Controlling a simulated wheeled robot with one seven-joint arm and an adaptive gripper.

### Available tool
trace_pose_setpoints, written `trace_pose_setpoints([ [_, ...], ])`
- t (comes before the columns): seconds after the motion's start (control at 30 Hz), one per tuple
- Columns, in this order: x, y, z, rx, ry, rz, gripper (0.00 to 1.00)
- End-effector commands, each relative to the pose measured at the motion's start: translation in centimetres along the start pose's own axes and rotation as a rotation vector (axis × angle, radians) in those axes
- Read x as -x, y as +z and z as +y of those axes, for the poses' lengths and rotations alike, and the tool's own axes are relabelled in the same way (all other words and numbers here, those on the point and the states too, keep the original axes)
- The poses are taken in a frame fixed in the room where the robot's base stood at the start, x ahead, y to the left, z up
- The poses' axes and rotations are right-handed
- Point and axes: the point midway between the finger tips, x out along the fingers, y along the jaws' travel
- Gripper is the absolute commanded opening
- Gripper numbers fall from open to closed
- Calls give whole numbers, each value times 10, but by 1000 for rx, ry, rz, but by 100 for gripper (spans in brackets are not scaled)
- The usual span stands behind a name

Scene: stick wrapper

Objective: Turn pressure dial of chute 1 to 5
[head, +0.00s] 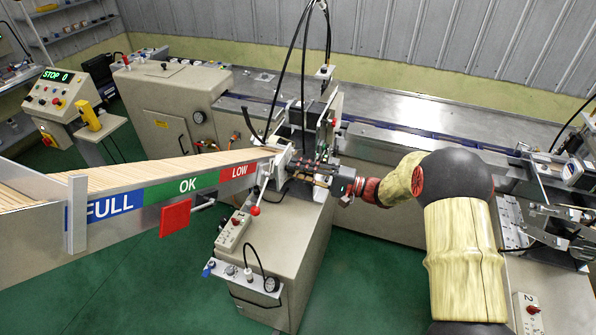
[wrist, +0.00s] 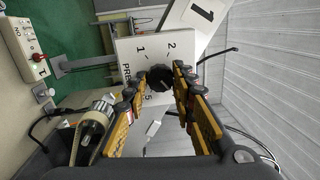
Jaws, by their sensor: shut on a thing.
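The pressure dial is a round black knob (wrist: 160,80) on a white plate (wrist: 132,62) in the wrist view. The digits 1, 2 and 5 and part of a word starting "PR" show on the plate; my fingers cover other marks. My gripper (wrist: 160,75) is shut on the knob, one finger on either side. I cannot tell which number the knob points at. In the head view my gripper (head: 318,172) reaches left to the chute end, and the knob is hidden there.
The chute (head: 215,180) with FULL, OK and LOW bands and many sticks is left of my gripper. Cables hang above. A second machine head (head: 570,170) is at right.

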Motion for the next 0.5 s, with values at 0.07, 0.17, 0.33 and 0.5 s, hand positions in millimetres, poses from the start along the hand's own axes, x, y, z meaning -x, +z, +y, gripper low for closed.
trace_pose_setpoints([
  [0.07,0,0,0,-72,-4,8,0],
  [0.17,0,0,0,-167,-10,15,0],
  [0.33,0,1,0,-328,-20,28,0],
  [0.5,0,1,0,-489,-30,40,0],
])
